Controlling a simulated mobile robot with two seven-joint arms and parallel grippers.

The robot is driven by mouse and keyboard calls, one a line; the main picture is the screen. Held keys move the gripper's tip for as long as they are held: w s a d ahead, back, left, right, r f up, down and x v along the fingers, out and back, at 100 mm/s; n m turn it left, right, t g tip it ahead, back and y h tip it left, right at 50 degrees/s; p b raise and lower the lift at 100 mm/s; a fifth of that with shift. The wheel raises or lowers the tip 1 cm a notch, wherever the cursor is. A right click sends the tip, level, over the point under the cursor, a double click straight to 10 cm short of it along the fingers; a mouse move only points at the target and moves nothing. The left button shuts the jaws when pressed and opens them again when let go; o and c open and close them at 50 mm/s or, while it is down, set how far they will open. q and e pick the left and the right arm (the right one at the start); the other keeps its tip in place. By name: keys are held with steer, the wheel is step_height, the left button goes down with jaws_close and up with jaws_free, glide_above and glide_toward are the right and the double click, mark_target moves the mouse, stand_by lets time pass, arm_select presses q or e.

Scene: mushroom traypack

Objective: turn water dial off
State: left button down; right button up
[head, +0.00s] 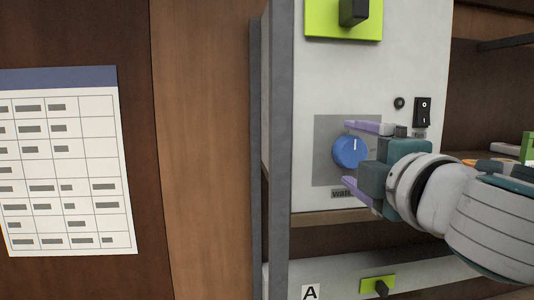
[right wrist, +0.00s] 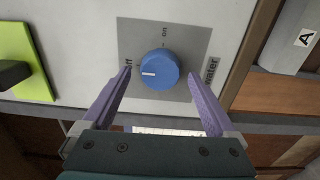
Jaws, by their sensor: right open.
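The blue water dial (head: 350,152) sits on a grey plate (head: 327,170) on the white panel. It also shows in the right wrist view (right wrist: 161,66). Its white mark points up in the head view and left in the right wrist view, where "off" is printed on that side; "on" is printed above the dial there. My right gripper (head: 347,154) is open, with one purple finger above the dial and one below it. In the right wrist view (right wrist: 160,76) the fingers stand on either side with gaps between them and the dial. My left gripper is out of view.
A black rocker switch (head: 422,112) and a small black button (head: 399,103) are right of the dial. A green plate with a black knob (head: 353,12) is above. Another black knob (head: 381,288) and an "A" label (head: 311,292) are below. A grey post (head: 279,150) stands left.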

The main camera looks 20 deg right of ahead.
steer(key=shift+s+a+f+b, duration=0.1)
steer(key=shift+s+b, duration=0.2)
steer(key=shift+s, duration=0.05)
steer(key=b+v, duration=0.1)
steer(key=v, duration=0.8)
steer(key=shift+b, duration=0.4)
steer(key=shift+s, duration=0.1)
